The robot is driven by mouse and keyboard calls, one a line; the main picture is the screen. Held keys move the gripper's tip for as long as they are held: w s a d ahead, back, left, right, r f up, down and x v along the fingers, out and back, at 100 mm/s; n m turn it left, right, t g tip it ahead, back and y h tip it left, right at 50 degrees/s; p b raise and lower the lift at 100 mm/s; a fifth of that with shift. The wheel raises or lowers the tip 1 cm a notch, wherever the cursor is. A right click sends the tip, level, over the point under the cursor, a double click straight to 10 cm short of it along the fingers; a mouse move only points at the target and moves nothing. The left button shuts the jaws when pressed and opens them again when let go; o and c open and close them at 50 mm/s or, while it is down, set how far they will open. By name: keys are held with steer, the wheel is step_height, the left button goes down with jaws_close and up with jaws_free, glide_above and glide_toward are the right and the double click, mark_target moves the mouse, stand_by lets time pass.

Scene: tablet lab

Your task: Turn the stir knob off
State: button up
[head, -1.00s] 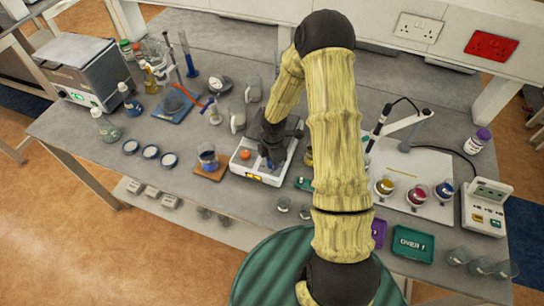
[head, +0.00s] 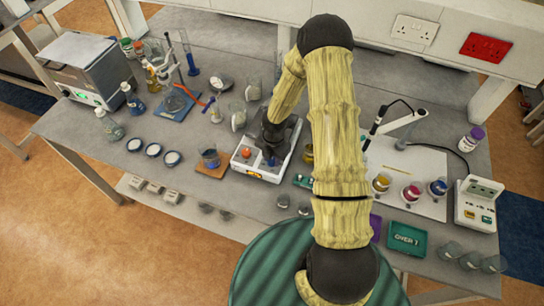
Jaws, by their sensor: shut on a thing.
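A white stirrer unit (head: 243,167) with a dark top stands in the middle of the bench. A round orange-red knob (head: 246,153) shows on its left part. My gripper (head: 270,160) points down over the right part of the unit, just right of the orange-red knob. Its jaws are shut on the stir knob, which the fingers hide. The knob's setting cannot be read.
A beaker of blue liquid on a brown mat (head: 208,171) stands close to the left of the unit. A green tray (head: 408,240), coloured cups on a white board (head: 425,165) and a white meter (head: 478,205) are at right. Glassware stands behind.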

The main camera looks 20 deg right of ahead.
steer(key=shift+w+r, duration=0.1)
steer(key=shift+w, duration=0.05)
steer(key=o, duration=1)
steer(key=r, duration=1.1)
steer(key=r+b, duration=0.1)
steer(key=r, duration=0.5)
steer(key=shift+s+d+r, duration=0.15)
steer(key=shift+s+d, duration=0.1)
steer(key=shift+s, duration=0.1)
